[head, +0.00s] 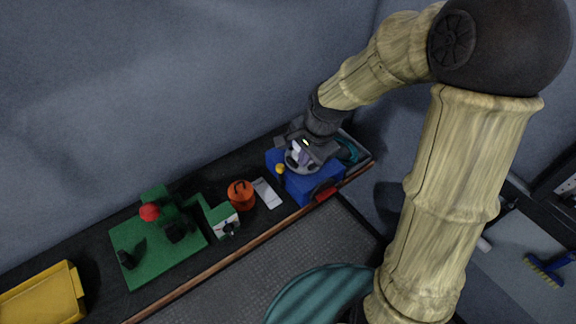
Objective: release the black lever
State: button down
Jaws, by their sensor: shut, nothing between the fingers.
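A blue box-shaped unit (312,193) stands near the right end of the dark bench. A small black part (323,185), which may be the black lever, shows on its front right, with a red piece (326,194) beside it. A yellow-topped knob (280,169) is at its left. My gripper (298,160) is over the top of the blue unit, pointing down and left, shut and empty. It hides part of the unit's top. I cannot tell whether it touches anything.
A green board (150,262) with a red ball-topped part (149,212) and black parts lies left on the bench. An orange-red canister (241,195) and a pale plate (267,193) stand between.

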send_near(280, 176)
jog(key=s+d+f, duration=0.2)
jog(key=s+d, duration=0.1)
jog(key=shift+w+a+f+p, duration=0.35)
jog(key=shift+w+a+p, duration=0.25)
jog(key=shift+w, duration=0.2)
jog(key=shift+w+a+f+p, duration=0.4)
jog(key=shift+w+a+p, duration=0.15)
jog(key=shift+w, duration=0.2)
jog(key=shift+w+a, duration=0.1)
